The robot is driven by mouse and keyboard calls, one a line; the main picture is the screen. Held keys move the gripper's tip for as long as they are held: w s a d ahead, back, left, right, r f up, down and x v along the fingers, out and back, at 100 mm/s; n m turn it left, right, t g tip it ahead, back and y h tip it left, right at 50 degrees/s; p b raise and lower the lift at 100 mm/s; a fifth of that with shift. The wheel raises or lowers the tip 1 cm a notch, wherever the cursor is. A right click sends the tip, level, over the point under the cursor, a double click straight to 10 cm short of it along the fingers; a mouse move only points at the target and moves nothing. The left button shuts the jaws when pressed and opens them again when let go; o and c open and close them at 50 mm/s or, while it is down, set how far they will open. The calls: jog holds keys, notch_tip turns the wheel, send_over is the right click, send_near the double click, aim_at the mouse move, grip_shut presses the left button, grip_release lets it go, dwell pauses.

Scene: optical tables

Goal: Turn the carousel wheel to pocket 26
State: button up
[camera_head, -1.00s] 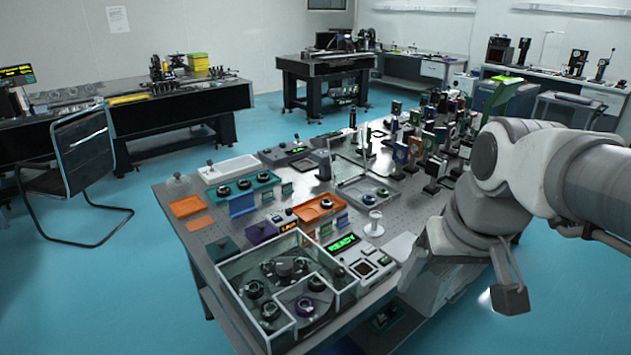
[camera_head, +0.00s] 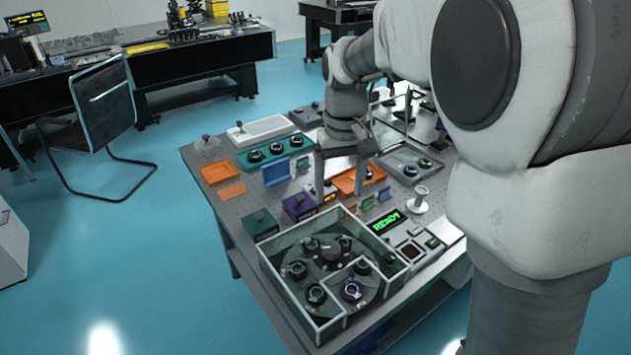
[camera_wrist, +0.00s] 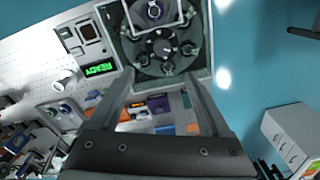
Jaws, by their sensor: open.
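The carousel is a dark round wheel (camera_head: 328,277) inside a clear-walled square enclosure (camera_head: 292,329) at the table's near corner. Several dark ring-shaped parts sit around its raised hub (camera_head: 331,251); one near the front has a purple ring (camera_head: 352,290). The wheel (camera_wrist: 180,62) also shows at the top of the wrist view, partly cut off. Pocket numbers are too small to read. My gripper (camera_head: 326,192) points down behind the enclosure, above the table and apart from the wheel. In the wrist view its two fingers (camera_wrist: 160,74) are spread with nothing between them.
A green READY display (camera_head: 386,222) and a small button panel (camera_head: 411,250) stand right of the enclosure. Orange trays, a purple box (camera_head: 299,206), a dark green box (camera_head: 260,224) and a white spool-like post (camera_head: 420,199) crowd the table behind.

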aim_at(332, 247)
jog(key=f, duration=1.2)
jog(key=a+f+b, duration=0.1)
jog(key=f, duration=0.4)
jog(key=shift+w+f, duration=0.4)
grip_shut()
